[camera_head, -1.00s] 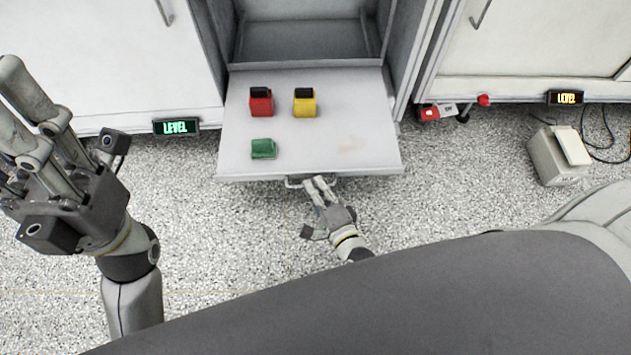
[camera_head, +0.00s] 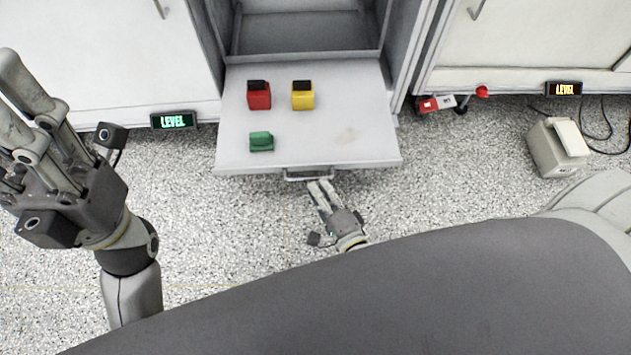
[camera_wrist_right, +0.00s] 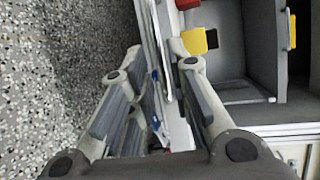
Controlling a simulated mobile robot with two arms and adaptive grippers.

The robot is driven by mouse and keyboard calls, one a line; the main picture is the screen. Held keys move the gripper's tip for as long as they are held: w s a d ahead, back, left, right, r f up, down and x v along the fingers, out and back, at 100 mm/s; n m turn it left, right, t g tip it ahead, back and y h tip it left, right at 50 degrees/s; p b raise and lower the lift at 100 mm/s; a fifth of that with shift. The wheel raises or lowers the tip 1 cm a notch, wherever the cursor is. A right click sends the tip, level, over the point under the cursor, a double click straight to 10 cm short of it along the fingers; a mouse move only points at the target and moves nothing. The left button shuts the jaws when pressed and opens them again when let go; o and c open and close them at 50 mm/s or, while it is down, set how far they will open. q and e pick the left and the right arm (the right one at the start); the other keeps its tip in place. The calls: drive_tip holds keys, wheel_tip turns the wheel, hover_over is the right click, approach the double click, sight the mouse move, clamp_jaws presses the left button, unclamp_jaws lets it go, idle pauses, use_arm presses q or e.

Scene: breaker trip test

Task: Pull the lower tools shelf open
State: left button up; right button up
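The lower tools shelf (camera_head: 330,150) is a flat grey tray sticking well out of the open cabinet. Its bar handle (camera_head: 308,174) is on the front edge. My right gripper (camera_head: 321,188) is just in front of the handle, fingers pointing at it. In the right wrist view its fingers (camera_wrist_right: 156,50) are apart, with the shelf's front edge showing between them; I see nothing clamped. My left gripper (camera_head: 25,90) is open and empty at the left, away from the shelf.
A red block (camera_head: 259,97), a yellow block (camera_head: 303,97) and a green block (camera_head: 261,142) sit on the shelf. A beige box (camera_head: 558,148) with cables is on the floor at right.

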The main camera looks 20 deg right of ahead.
drive_tip(key=a+v, duration=0.1)
drive_tip(key=v, duration=0.7)
drive_tip(key=shift+d, duration=0.45)
drive_tip(key=shift+s, duration=0.1)
